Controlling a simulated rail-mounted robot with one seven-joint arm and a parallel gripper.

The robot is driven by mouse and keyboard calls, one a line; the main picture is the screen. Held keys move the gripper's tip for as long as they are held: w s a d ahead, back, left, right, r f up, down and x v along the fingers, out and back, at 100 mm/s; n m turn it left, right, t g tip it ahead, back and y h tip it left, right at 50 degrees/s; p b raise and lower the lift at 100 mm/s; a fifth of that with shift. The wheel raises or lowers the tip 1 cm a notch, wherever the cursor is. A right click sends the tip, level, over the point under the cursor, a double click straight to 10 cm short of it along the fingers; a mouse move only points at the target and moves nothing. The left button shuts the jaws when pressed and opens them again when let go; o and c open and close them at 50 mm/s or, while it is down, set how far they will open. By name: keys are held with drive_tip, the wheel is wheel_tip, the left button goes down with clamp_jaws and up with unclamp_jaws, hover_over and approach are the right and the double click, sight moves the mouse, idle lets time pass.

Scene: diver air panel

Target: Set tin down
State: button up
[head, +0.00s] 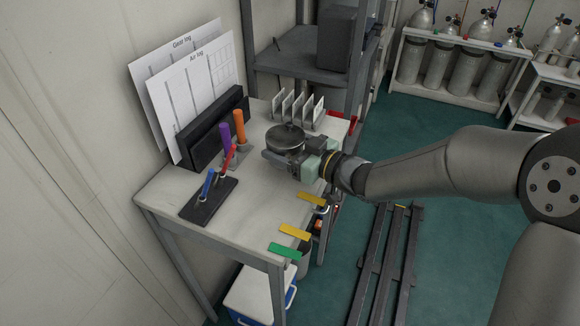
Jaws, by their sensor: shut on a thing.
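A round dark grey tin (286,136) with a lid is held between the jaws of my gripper (283,155). My gripper is shut on it, reaching in from the right over the back half of the pale table (240,212). The tin is upright or nearly so. The gripper hides its lower part and the surface beneath, so I cannot tell whether it touches the table.
A black holder (208,203) with blue and red handles stands front left; purple and orange handles rise behind it. A white rack (299,108) stands behind the tin. Yellow and green tags (285,250) line the right edge. The table's front middle is clear.

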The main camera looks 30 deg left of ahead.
drive_tip(key=shift+s+a, duration=0.3)
drive_tip(key=shift+s, duration=0.1)
drive_tip(key=shift+s+a+f+g, duration=0.1)
drive_tip(key=shift+s+f+g, duration=0.1)
drive_tip(key=shift+g, duration=0.1)
drive_tip(key=shift+w+f, duration=0.1)
drive_tip(key=shift+f, duration=1.1)
drive_tip(key=shift+b, duration=0.3)
drive_tip(key=shift+f, duration=0.2)
drive_tip(key=o, duration=1.2)
